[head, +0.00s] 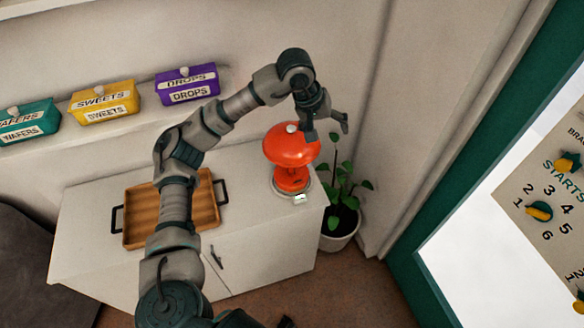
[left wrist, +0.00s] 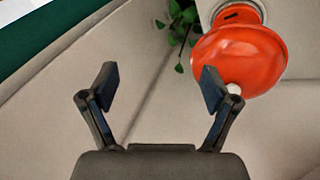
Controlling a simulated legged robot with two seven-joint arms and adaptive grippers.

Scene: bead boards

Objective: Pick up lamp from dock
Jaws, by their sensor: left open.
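The lamp (head: 290,150) is orange-red with a domed shade and a white knob on top. It stands upright on a round grey dock (head: 305,189) at the right end of the white cabinet. My left gripper (head: 327,129) is open and empty, above and just right of the lamp's shade. In the left wrist view the gripper's fingers (left wrist: 160,82) are spread apart. The lamp (left wrist: 245,55) shows there at upper right, with one fingertip overlapping the shade's edge; I cannot tell whether they touch. The dock (left wrist: 267,12) is partly cut off there. My right gripper is not in view.
A wooden tray (head: 132,217) with dark handles lies on the cabinet (head: 85,235), partly behind my arm. A potted plant (head: 341,222) stands right of the cabinet. Teal, yellow and purple boxes (head: 187,86) sit on a wall shelf. A bead board (head: 540,190) is at far right.

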